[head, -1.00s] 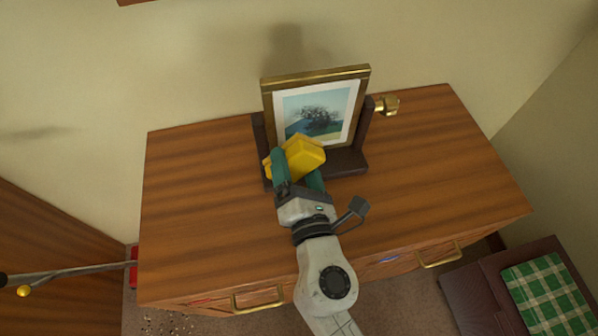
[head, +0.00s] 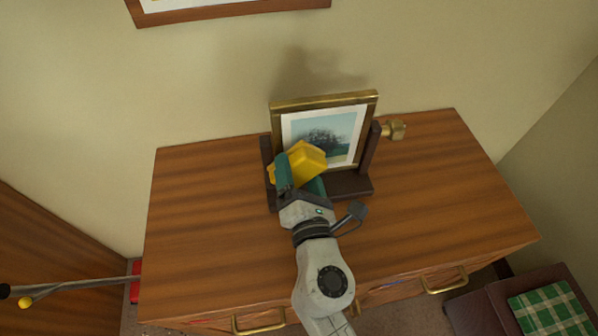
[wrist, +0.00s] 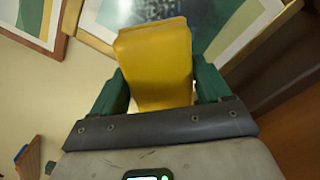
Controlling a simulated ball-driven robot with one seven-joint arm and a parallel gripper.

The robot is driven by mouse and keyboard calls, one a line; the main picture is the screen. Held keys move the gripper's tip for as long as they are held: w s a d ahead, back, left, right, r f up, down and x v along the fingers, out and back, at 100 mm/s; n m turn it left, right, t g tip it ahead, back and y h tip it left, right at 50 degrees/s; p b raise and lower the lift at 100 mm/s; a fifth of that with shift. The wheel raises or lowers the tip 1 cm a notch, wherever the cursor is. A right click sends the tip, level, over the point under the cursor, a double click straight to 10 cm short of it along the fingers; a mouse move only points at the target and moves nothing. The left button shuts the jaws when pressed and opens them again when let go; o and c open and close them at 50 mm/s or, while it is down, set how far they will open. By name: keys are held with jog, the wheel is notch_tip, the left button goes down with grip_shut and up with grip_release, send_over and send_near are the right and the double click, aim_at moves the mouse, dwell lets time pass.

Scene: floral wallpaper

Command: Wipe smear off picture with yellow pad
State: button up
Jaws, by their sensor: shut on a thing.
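The framed picture (head: 343,128) stands upright in a dark wooden stand (head: 352,186) on the dresser top. It has a gold frame, a white mat and a tree scene. My gripper (head: 302,175) is shut on the yellow pad (head: 308,163), which sits in front of the picture's lower left. In the wrist view the yellow pad (wrist: 155,55) is between the green fingers and covers part of the picture (wrist: 215,22). I cannot tell whether the pad touches the picture. No smear can be made out; the pad hides part of the surface.
The wooden dresser top (head: 210,220) is clear on both sides of the stand. A brass knob (head: 394,130) sticks out at the stand's right. Another framed picture (head: 230,10) hangs on the wall above. A chair with a green checked cushion (head: 550,312) stands at the lower right.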

jog(key=shift+w+a, duration=0.15)
jog(key=shift+w, duration=0.4)
